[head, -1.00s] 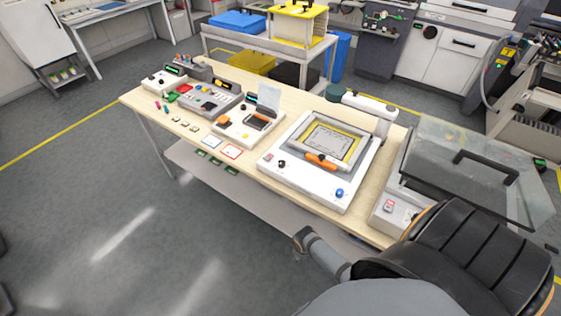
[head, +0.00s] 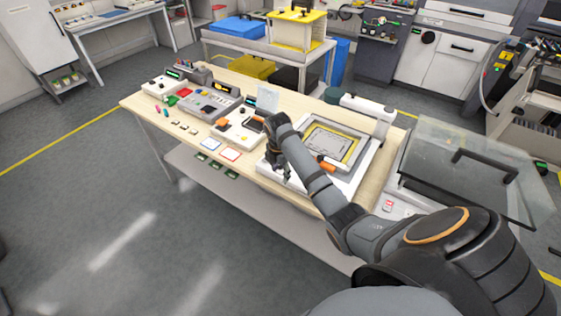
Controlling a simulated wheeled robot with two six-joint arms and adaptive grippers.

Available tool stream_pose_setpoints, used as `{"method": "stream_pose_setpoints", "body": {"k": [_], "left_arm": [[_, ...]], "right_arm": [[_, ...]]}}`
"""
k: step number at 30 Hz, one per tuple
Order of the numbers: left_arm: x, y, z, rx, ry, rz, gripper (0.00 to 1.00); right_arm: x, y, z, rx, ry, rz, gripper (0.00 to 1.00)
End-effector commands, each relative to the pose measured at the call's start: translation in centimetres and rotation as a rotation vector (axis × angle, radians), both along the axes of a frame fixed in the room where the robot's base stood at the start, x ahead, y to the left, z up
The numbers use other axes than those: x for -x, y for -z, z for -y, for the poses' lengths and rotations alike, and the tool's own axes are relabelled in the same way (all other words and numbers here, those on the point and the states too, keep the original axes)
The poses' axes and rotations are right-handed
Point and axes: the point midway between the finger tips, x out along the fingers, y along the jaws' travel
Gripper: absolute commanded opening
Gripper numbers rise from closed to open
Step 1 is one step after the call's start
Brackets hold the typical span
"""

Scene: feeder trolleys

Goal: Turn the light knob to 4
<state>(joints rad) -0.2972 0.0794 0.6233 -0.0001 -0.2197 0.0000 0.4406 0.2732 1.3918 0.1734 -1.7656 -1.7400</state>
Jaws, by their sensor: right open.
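The white device (head: 360,178) with a yellow-edged frame (head: 349,145) and an orange handle (head: 328,164) sits on the right half of the table. A black knob and a blue knob on its front are covered by my right arm and gripper. My right gripper (head: 277,174) points down over the device's front left corner, jaws open; contact with the black knob cannot be told. A small white box (head: 158,86) with a dark knob and a lit display stands at the table's far left. I cannot read which knob is the light knob. My left gripper is out of view.
A grey button console (head: 205,103) and a white unit with an orange part (head: 236,132) stand left of the device. Small cards (head: 230,154) lie at the front edge. A glass-lidded machine (head: 470,165) stands at the right. Floor on the left is clear.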

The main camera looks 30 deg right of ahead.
Motion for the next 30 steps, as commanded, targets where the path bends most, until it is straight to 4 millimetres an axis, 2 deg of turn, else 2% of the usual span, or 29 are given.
{"method": "stream_pose_setpoints", "body": {"k": [1, 3, 6, 9, 13, 16, 19, 30], "left_arm": [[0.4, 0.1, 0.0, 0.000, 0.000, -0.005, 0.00], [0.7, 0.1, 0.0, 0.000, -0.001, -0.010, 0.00], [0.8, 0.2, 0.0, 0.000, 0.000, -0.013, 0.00], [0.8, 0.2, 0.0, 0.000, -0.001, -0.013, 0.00], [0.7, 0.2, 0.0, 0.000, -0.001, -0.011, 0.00], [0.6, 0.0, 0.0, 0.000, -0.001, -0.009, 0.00], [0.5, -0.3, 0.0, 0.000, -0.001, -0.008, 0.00], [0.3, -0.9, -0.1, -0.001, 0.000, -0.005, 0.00]], "right_arm": [[-1.4, -1.6, 0.8, -0.001, -0.079, -0.011, 0.48], [-2.9, -3.8, 1.8, -0.013, -0.221, -0.040, 0.48], [-4.4, -6.6, 2.9, -0.037, -0.403, -0.072, 0.48], [-5.1, -8.1, 3.4, -0.058, -0.513, -0.087, 0.48], [-5.3, -8.6, 3.6, -0.066, -0.557, -0.091, 0.48], [-5.3, -8.3, 3.6, -0.066, -0.557, -0.091, 0.48], [-5.3, -7.1, 3.6, -0.067, -0.556, -0.093, 0.48], [-5.3, 0.4, 3.6, -0.065, -0.555, -0.092, 0.48]]}}
